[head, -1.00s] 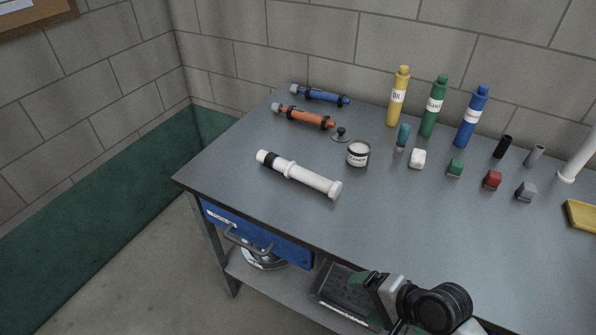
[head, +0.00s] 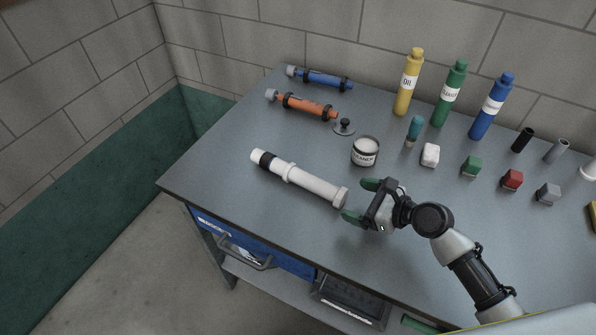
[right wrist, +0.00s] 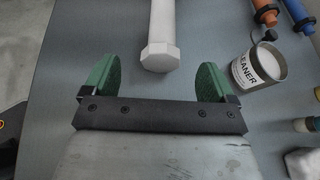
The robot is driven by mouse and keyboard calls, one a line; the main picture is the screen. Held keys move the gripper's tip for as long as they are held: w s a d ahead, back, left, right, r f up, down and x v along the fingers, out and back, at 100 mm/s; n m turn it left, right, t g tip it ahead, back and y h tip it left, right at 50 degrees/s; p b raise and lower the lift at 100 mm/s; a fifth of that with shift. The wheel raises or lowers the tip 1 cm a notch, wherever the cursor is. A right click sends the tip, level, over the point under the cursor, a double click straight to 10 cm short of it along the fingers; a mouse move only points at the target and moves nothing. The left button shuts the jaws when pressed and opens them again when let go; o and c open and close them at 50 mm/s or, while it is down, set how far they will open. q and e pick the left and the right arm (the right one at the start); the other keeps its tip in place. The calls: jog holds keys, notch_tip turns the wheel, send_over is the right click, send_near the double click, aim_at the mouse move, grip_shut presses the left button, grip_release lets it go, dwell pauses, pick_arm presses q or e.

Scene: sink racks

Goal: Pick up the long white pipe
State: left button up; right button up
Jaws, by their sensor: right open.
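The long white pipe (head: 312,182) lies on the grey workbench, with a dark band near its far left end and a wider cap at its near right end. My right gripper (head: 360,200) is open just beyond the capped end. In the right wrist view the white pipe (right wrist: 161,40) comes in from the top, and its capped end lies in line with the gap between the green fingertips of my right gripper (right wrist: 153,75). Nothing is between the fingers. My left gripper is not in view.
A cleaner tin (head: 366,152) stands close beside the pipe's capped end and right finger. An orange tube (head: 308,107) and a blue tube (head: 325,79) lie behind. Bottles and small blocks stand to the right. The bench (head: 262,225) is clear in front of the pipe.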

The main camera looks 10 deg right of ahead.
aim_at(344, 196)
jog(key=shift+w+a+f, duration=0.15)
jog(key=shift+w+a, duration=0.2)
jog(key=shift+a, duration=0.05)
jog(key=shift+w+a+f, duration=0.15)
jog(key=shift+w+f, duration=0.05)
jog(key=shift+w, duration=0.05)
jog(key=x, duration=0.4)
jog(key=shift+w+f, duration=0.25)
jog(key=shift+f, duration=0.05)
jog(key=shift+w+a+f, duration=0.1)
jog(key=shift+w+a, duration=0.1)
jog(key=shift+a+f, duration=0.1)
jog(key=shift+c, duration=1.2)
jog(key=c, duration=0.8)
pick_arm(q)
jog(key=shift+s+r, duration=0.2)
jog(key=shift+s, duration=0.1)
pick_arm(e)
jog(key=shift+c, duration=0.2)
